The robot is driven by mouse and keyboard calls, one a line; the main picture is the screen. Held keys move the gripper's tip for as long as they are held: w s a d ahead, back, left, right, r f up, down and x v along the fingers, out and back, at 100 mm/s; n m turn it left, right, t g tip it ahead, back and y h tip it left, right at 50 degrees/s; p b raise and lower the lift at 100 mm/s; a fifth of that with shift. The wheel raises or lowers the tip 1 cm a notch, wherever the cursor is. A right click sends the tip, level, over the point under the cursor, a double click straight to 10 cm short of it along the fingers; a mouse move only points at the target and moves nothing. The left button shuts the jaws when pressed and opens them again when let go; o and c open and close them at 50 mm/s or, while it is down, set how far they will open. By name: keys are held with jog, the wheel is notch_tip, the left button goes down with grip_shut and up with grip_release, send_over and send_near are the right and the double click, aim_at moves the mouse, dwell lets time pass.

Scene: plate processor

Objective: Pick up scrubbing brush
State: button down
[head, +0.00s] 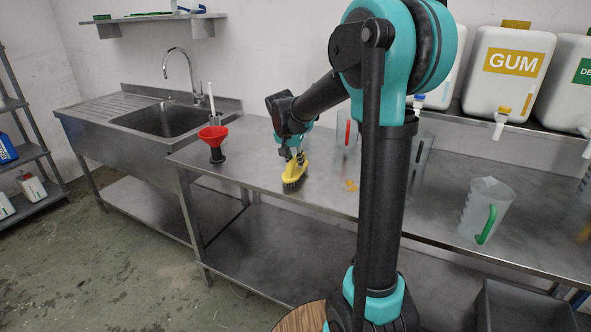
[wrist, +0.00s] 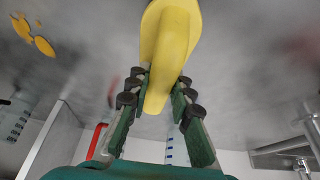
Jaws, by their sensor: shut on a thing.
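The yellow scrubbing brush (head: 294,170) has dark bristles on its underside. My gripper (head: 293,155) is shut on it, with the fingers pointing down over the metal table. In the wrist view the brush's yellow body (wrist: 165,45) runs between my gripper's fingers (wrist: 160,88), which press on it from both sides. In the head view the bristles are close to the tabletop. I cannot tell whether they touch it.
A clear jug with a green handle (head: 485,212) stands at the right. A red-handled jug (head: 347,137) is behind. Small yellow pieces (head: 351,186) lie right of the brush. A sink (head: 165,119) is left.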

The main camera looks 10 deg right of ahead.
notch_tip(320, 180, up, 20)
dwell(0.6)
